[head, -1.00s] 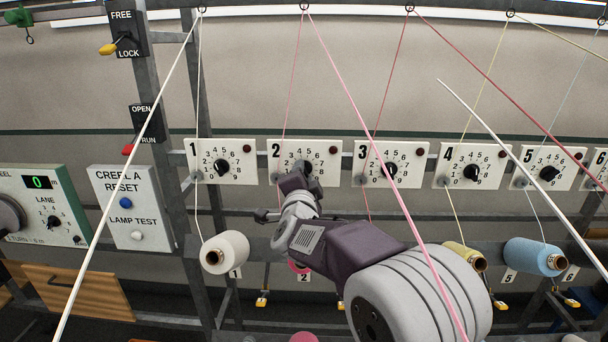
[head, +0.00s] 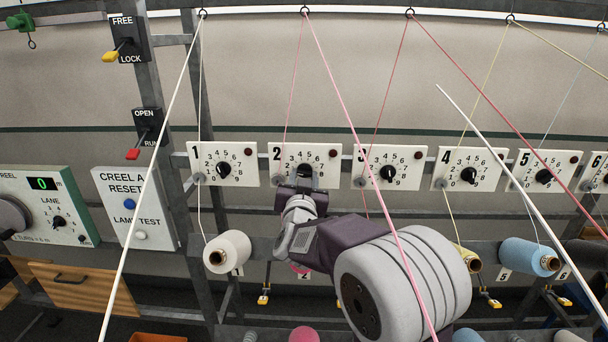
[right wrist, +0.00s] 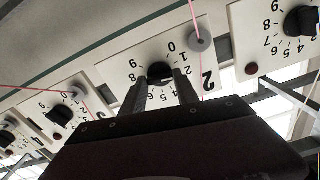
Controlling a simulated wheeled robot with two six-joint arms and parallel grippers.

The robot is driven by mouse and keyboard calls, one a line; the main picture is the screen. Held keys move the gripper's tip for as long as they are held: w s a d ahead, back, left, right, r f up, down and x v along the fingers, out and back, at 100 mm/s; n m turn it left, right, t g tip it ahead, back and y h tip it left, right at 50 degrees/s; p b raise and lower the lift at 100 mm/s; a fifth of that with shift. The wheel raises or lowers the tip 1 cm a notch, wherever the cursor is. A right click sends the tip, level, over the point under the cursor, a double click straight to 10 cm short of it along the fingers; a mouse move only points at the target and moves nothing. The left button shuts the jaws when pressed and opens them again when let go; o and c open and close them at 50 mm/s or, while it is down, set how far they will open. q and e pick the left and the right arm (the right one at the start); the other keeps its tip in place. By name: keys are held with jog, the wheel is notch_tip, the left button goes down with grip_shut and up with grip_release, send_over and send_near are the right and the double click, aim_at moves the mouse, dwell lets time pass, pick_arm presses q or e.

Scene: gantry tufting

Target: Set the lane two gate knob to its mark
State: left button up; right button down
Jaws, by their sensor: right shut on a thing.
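The lane two gate panel (head: 326,153) is a white plate with a "2", a ring of digits, a black knob and a dark red lamp. My right gripper (head: 304,176) reaches it from below and is shut on the lane two knob (head: 304,170). In the right wrist view the panel (right wrist: 120,62) appears upside down. There the knob (right wrist: 160,72) sits between the two dark fingers of my gripper (right wrist: 160,88). The fingers cover part of the dial, and I cannot tell the knob's exact setting. My left gripper is not in view.
Similar panels stand on the same rail: lane one (head: 236,164) to the left, lane three (head: 407,166) to the right. Coloured yarns cross in front, one pink yarn (head: 350,120) passing over my right arm. Yarn cones (head: 226,252) sit below.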

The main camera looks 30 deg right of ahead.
jog(key=n+p, duration=0.2)
jog(key=n, duration=0.4)
jog(key=n+p, duration=0.1)
jog(key=n, duration=0.3)
jog(key=shift+f+n, duration=0.15)
jog(key=shift+n, duration=0.15)
jog(key=shift+n+p, duration=0.3)
jog(key=c, duration=0.9)
grip_release()
